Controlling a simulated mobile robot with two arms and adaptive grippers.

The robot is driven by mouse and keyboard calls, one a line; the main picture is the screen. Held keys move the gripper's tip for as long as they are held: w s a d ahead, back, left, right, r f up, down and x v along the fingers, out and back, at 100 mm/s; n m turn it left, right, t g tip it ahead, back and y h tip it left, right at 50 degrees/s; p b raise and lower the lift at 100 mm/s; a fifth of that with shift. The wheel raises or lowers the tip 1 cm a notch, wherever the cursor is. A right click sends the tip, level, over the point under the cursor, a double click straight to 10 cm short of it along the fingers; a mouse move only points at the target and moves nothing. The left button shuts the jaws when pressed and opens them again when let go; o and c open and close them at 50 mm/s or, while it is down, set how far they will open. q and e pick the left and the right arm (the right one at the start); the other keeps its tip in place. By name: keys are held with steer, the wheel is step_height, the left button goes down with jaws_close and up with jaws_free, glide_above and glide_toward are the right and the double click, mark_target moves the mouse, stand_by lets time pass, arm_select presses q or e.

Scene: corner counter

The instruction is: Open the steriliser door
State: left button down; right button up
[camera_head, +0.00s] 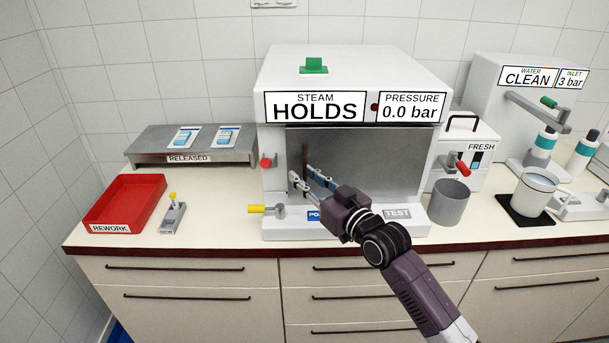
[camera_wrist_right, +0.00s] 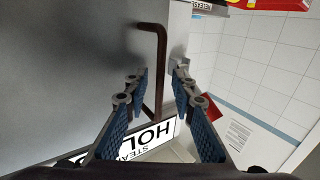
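The white steriliser (camera_head: 350,72) stands on the counter, with signs reading STEAM HOLDS and PRESSURE 0.0 bar. Its grey door (camera_head: 380,150) looks shut. The dark brown door handle (camera_head: 304,157) is near the door's left edge, partly hidden by my fingers. My right gripper (camera_head: 303,181) reaches in from the lower right and is in front of the handle. In the right wrist view my right gripper (camera_wrist_right: 156,82) is open, its blue-padded fingers on either side of the handle (camera_wrist_right: 161,60). I cannot tell whether they touch it. My left gripper is not in view.
A red knob (camera_head: 267,162) and a yellow-tipped lever (camera_head: 262,210) stick out at the steriliser's left. A grey cup (camera_head: 449,204) stands close at its right. A red tray (camera_head: 125,201) and a metal shelf (camera_head: 150,145) are further left.

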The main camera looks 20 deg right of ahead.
steer(key=shift+w, duration=0.15)
steer(key=shift+c, duration=0.5)
jaws_close()
steer(key=shift+a, duration=0.1)
